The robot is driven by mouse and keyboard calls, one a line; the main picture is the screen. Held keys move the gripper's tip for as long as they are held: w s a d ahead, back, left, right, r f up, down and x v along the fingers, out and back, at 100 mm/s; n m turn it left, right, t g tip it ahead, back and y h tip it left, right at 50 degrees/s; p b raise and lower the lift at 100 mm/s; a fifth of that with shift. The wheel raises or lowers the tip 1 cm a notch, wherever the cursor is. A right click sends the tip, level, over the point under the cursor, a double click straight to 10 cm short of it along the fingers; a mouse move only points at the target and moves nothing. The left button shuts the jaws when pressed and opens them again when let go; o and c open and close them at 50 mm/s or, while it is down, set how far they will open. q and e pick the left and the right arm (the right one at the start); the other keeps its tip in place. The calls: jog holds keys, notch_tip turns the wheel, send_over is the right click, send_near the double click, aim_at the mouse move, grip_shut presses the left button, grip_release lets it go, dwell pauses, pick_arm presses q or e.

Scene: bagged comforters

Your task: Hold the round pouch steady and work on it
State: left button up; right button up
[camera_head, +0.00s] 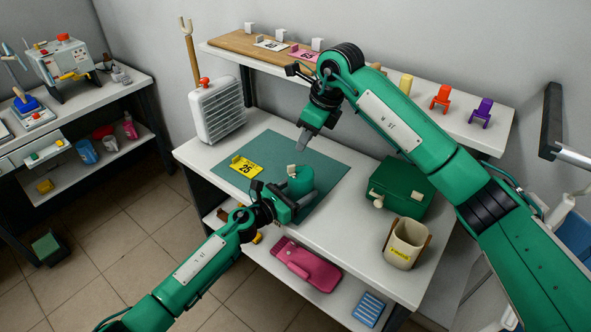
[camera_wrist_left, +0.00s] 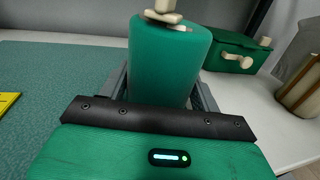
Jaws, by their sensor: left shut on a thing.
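The round pouch (camera_head: 301,182) is a green upright cylinder with a pale wooden toggle on top. It stands on the teal mat (camera_head: 325,164) on the white workbench. My left gripper (camera_head: 283,198) is shut on the pouch from the near left side. In the left wrist view the pouch (camera_wrist_left: 168,62) sits between the grey fingers, with its lower part hidden behind the gripper's dark front edge. My right gripper (camera_head: 302,142) points down above the mat's back part, behind and above the pouch and apart from it. Its finger gap is too small to make out.
A yellow card marked 25 (camera_head: 244,167) lies on the mat to the left. A green box (camera_head: 400,188) and a cream bin (camera_head: 405,243) stand at the right. A white heater-like unit (camera_head: 218,111) stands at the back left. A shelf (camera_head: 385,84) runs along the wall.

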aim_at(294, 165)
jog(key=a+f+n+g, duration=0.1)
jog(key=f+n, duration=0.2)
jog(key=w+a+f+n+g, duration=0.1)
jog(key=f+n, duration=0.2)
jog(key=a+f+n, duration=0.1)
jog(key=f+n, duration=0.2)
jog(key=shift+w+a+g, duration=0.1)
jog(key=shift+w+g, duration=0.2)
jog(key=shift+g, duration=0.1)
dwell(0.4)
grip_shut()
